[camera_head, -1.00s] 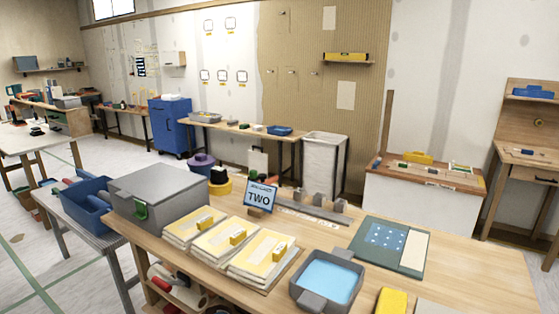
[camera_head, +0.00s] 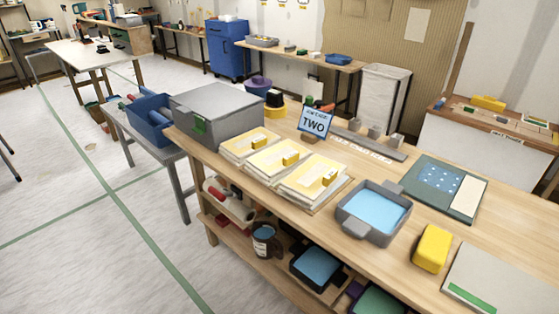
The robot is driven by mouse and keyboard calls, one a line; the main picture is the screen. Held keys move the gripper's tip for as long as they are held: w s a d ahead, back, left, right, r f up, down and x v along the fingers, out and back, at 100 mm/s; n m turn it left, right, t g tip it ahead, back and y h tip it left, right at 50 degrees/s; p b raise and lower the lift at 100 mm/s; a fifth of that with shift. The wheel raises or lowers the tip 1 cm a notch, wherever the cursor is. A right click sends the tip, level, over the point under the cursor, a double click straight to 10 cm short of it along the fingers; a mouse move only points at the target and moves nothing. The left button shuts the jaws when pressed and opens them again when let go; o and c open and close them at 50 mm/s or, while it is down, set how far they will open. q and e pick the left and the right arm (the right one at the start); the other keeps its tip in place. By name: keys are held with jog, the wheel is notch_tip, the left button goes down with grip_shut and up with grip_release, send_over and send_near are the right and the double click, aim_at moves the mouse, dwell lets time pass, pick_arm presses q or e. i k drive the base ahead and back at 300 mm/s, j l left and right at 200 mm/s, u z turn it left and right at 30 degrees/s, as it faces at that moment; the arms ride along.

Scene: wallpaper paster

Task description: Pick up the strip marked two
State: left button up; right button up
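Three stacks of cream and yellow strips lie side by side on the wooden workbench: a left stack (camera_head: 249,144), a middle stack (camera_head: 277,158) and a right stack (camera_head: 314,180). Each has a small yellow block or tag on top. Any marks on the tags are too small to read. Neither of my grippers is in view.
A grey box (camera_head: 217,103) stands left of the stacks. A grey tray with blue liquid (camera_head: 374,208), a yellow block (camera_head: 432,248) and a green mat (camera_head: 441,184) lie to the right. A blue bin (camera_head: 150,122) sits on a side table. Open floor (camera_head: 70,215) lies at left.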

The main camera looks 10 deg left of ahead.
aim_at(269, 166)
jog(key=i+j+z, duration=0.1)
jog(key=j, duration=0.3)
jog(key=i+j+z, duration=0.1)
jog(key=j, duration=0.35)
jog(key=i+j, duration=0.25)
jog(key=j, duration=0.2)
jog(key=i+j+z, duration=0.15)
jog(key=j, duration=0.3)
jog(key=i+j+z, duration=0.1)
jog(key=j, duration=0.35)
jog(key=i+j+z, duration=0.1)
jog(key=j, duration=0.35)
